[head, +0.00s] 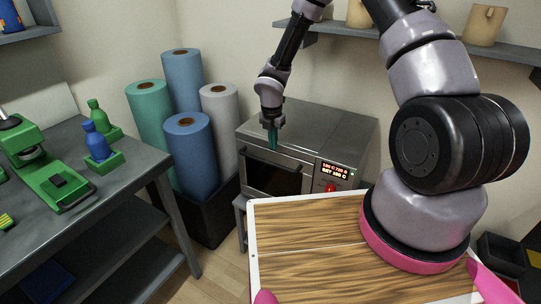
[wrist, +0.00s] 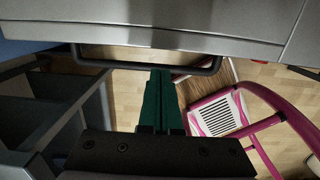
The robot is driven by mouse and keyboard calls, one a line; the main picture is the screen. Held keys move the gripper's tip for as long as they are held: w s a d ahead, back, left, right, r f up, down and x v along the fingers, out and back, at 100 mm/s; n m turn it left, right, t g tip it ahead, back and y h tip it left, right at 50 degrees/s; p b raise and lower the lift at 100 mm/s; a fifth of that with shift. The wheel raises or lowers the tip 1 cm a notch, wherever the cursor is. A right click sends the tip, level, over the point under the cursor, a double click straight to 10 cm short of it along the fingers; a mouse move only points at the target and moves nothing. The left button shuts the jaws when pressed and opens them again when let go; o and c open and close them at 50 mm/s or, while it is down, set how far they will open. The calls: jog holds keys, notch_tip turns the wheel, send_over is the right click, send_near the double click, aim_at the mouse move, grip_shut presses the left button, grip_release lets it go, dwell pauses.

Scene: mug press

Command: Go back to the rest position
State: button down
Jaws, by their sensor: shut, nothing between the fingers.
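My gripper (head: 272,141) points down in front of the oven (head: 315,128), close to its top front edge and door handle. Its green fingers are together with nothing between them. In the wrist view the closed fingers (wrist: 160,78) reach toward the dark door handle (wrist: 148,66) of the oven; I cannot tell whether they touch it. The oven door looks shut in the head view. My arm is stretched out from its base toward the oven.
A lit display (head: 337,171) and red knob (head: 331,187) are on the oven front. Tall rolls (head: 187,150) stand left of it in a dark bin. A grey bench (head: 125,170) holds a green press (head: 42,165) and bottles.

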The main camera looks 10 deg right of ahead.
jog(key=s+d+r+m+t, duration=0.1)
jog(key=d+r+m, duration=0.35)
jog(key=r, duration=0.55)
jog(key=s+d+r+m+h, duration=0.1)
jog(key=d+r+m, duration=0.3)
jog(key=r, duration=0.5)
jog(key=s+d+r+m+t, duration=0.1)
jog(key=d+r+m, duration=0.3)
jog(key=r, duration=0.6)
jog(key=s+d+r+m+t+y, duration=0.1)
jog(key=s+r+m+t, duration=0.1)
jog(key=s+r+m, duration=0.6)
jog(key=s+d+r+m+t+y, duration=0.1)
jog(key=s+r+m+t+y, duration=0.1)
jog(key=s+r+m, duration=0.7)
jog(key=s+m, duration=0.3)
jog(key=s, duration=0.2)
jog(key=shift+y, duration=0.3)
jog(key=shift+m, duration=0.25)
